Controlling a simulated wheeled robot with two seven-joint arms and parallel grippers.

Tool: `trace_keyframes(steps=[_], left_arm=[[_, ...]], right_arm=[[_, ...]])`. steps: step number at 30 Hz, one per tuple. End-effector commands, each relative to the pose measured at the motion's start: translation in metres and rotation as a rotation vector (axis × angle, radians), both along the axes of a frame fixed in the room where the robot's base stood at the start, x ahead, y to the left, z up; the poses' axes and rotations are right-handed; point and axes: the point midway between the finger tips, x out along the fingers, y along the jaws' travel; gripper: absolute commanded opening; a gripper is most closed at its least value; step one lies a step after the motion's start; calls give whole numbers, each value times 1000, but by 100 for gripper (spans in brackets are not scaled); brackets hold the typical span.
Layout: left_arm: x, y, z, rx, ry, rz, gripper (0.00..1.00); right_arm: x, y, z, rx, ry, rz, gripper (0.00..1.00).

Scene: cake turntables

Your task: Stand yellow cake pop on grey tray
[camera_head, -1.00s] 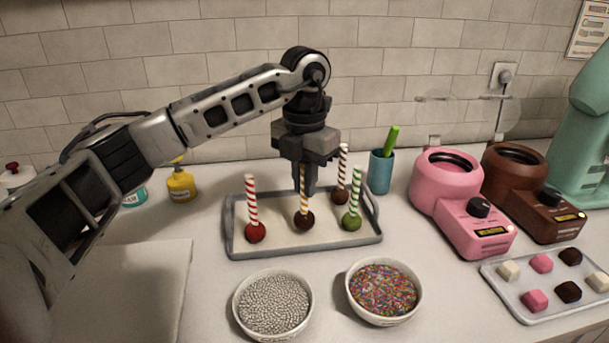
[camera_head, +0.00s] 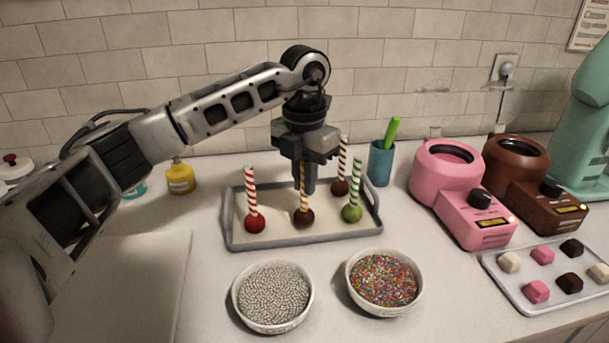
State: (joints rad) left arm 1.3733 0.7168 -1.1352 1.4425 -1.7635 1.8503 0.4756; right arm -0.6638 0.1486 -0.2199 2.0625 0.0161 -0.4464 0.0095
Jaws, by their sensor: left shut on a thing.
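The yellow cake pop (camera_head: 304,217) has a dark brown ball and a yellow-and-white striped stick, and it is upright. My left gripper (camera_head: 305,184) points down from above and is shut on the upper part of its stick, which the fingers hide. The ball is over the middle of the grey tray (camera_head: 310,242), at or very close to its surface; I cannot tell whether it touches. My right gripper is out of view.
A bowl of silver pearls (camera_head: 272,298) and a bowl of coloured sprinkles (camera_head: 384,283) stand in front of the tray. A blue cup (camera_head: 380,165) stands behind right. Pink (camera_head: 460,195) and brown (camera_head: 532,190) melters and a candy tray (camera_head: 548,272) are at right.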

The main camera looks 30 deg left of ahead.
Motion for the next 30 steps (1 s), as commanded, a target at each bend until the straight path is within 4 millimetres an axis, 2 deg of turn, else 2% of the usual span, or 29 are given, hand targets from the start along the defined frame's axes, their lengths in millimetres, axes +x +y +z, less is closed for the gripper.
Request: trace_keyframes(steps=[7, 8, 9, 10, 11, 22, 26, 30], left_arm=[[0, 0, -2, 0, 0, 0, 0], [0, 0, -2, 0, 0, 0, 15], [0, 0, -2, 0, 0, 0, 26], [0, 0, -2, 0, 0, 0, 35], [0, 0, -2, 0, 0, 0, 38], [0, 0, 0, 0, -1, 0, 38], [1, 0, 20, -1, -5, 0, 38], [1, 0, 53, 0, -7, 0, 38]], right_arm=[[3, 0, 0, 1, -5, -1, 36], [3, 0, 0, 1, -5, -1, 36], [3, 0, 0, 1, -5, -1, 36], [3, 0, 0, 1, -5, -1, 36], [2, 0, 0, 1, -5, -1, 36], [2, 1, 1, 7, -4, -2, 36], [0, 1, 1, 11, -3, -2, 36], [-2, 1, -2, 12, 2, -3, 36]])
